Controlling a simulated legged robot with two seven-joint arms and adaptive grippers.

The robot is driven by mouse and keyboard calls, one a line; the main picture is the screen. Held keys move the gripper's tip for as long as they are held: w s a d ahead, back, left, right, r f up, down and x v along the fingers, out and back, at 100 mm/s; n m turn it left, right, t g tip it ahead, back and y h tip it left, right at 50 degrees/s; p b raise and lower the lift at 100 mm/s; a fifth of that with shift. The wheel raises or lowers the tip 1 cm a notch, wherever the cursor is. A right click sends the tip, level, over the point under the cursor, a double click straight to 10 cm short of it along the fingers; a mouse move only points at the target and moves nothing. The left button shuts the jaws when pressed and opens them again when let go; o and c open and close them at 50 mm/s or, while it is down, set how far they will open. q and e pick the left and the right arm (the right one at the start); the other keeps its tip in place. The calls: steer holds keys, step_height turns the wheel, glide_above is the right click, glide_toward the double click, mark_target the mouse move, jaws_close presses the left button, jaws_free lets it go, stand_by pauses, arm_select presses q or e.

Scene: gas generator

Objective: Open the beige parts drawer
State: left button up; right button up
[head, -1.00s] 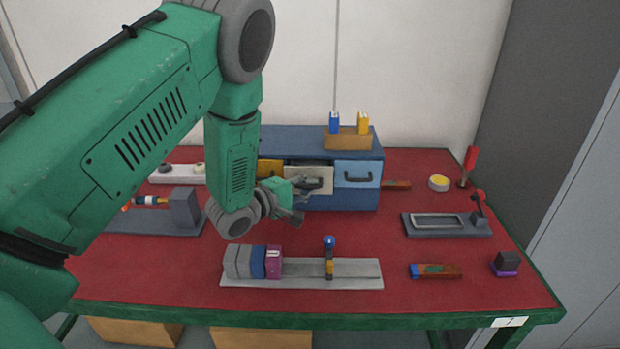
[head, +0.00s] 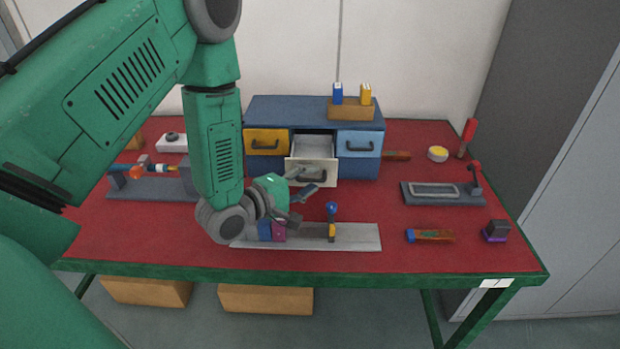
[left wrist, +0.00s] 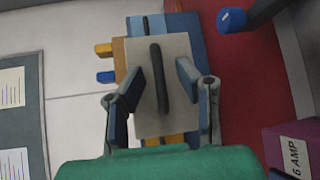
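The beige parts drawer (head: 327,164) in the middle of the blue cabinet (head: 278,107) is pulled out, and its empty-looking inside shows from above. Its front with a dark handle (head: 318,177) faces me. My left gripper (head: 304,182) is in front of the drawer, with its fingers apart. In the left wrist view the beige front (left wrist: 172,113) fills the space between the fingers of my left gripper (left wrist: 158,72). The dark handle (left wrist: 158,85) lies between them, with a gap on each side. My right gripper is not in view.
A yellow drawer (head: 266,136) and a light blue drawer (head: 359,140) beside it are shut. A wooden holder (head: 350,110) stands on the cabinet. A grey rail (head: 362,237) with blocks and a blue-knobbed post (head: 332,209) lies in front, close to my gripper.

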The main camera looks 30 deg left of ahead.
arm_select(q)
steer(key=shift+w+d+f, duration=0.1)
steer(key=shift+w+d, duration=0.05)
steer(key=v, duration=1.2)
stand_by(0.3)
